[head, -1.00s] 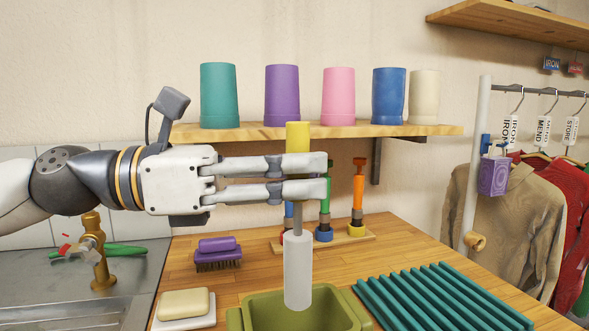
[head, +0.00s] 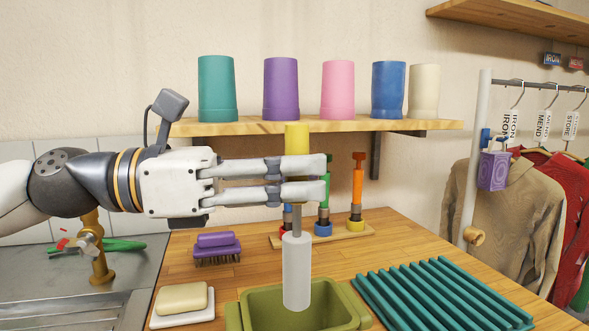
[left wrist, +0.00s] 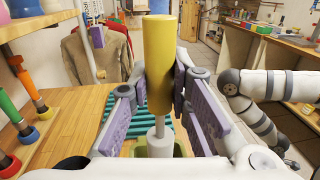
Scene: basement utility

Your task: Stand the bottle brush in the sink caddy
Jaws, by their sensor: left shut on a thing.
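The bottle brush has a yellow handle (head: 297,139) and a pale grey-white cylindrical head (head: 297,272). It hangs upright, head down. My left gripper (head: 318,178) is shut on it, with the fingers across the handle's lower part. In the left wrist view the yellow handle (left wrist: 159,65) stands between the purple-padded fingers (left wrist: 160,92). The olive-green sink caddy (head: 356,305) is on the counter below. The brush head's lower end overlaps the caddy's opening; I cannot tell how far inside it is. The caddy's front is cut off by the frame. My right gripper is not visible.
A teal ribbed drying mat (head: 430,295) lies right of the caddy. Soap on a dish (head: 181,300) and a purple scrub brush (head: 217,248) lie left. A rack (head: 350,235) of coloured tools stands behind the brush. A shelf (head: 240,127) with several cups hangs above.

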